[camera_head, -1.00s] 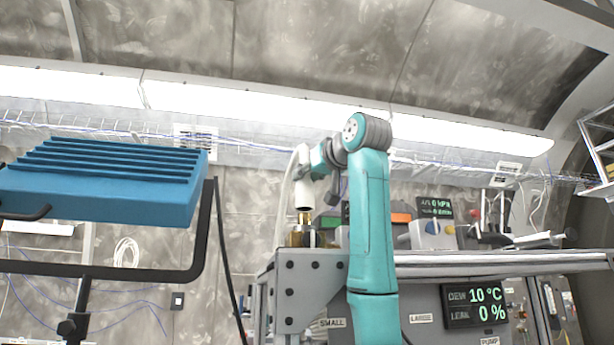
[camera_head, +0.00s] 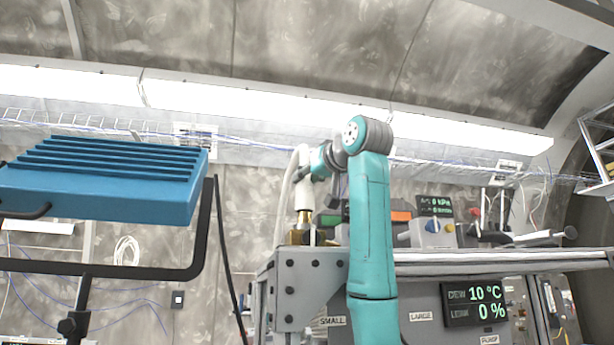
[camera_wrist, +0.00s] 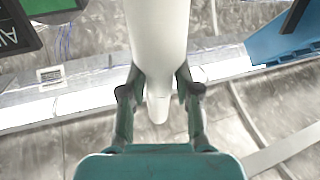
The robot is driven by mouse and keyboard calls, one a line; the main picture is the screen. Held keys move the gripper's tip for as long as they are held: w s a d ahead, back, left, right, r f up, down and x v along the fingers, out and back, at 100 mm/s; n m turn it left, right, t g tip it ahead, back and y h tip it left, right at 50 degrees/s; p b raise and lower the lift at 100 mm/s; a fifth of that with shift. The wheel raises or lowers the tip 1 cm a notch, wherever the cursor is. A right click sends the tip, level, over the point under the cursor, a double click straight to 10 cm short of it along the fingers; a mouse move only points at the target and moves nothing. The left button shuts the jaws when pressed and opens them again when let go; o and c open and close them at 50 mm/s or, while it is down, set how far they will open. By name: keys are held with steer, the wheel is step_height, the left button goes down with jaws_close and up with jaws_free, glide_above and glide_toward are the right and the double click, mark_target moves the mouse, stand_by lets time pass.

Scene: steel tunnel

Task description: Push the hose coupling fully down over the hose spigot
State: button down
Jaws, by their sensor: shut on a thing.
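My gripper (camera_wrist: 159,92) is shut on the white hose coupling (camera_wrist: 158,40), with one finger on each side of it in the wrist view. In the head view the white coupling (camera_head: 304,190) stands upright at the bench's left end. Just below it is the brass hose spigot (camera_head: 300,235), with a brass collar showing at the coupling's lower end. The two appear in line and touching or nearly so. I cannot tell how far the coupling sits over the spigot. The spigot is out of sight in the wrist view.
A grey bench (camera_head: 440,262) with displays and labelled panels extends to the right. A blue ribbed panel (camera_head: 105,180) on a black frame stands at left. A blue-knobbed valve box (camera_head: 432,232) sits on the bench. A pale hose (camera_head: 284,205) hangs beside the coupling.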

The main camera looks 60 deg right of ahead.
mark_target(309, 195)
steer(key=shift+f, duration=2.45)
steer(key=c, duration=0.7)
jaws_free()
steer(key=shift+c, duration=0.2)
steer(key=v, duration=1.2)
steer(key=shift+s+f, duration=0.1)
steer(key=shift+s, duration=0.05)
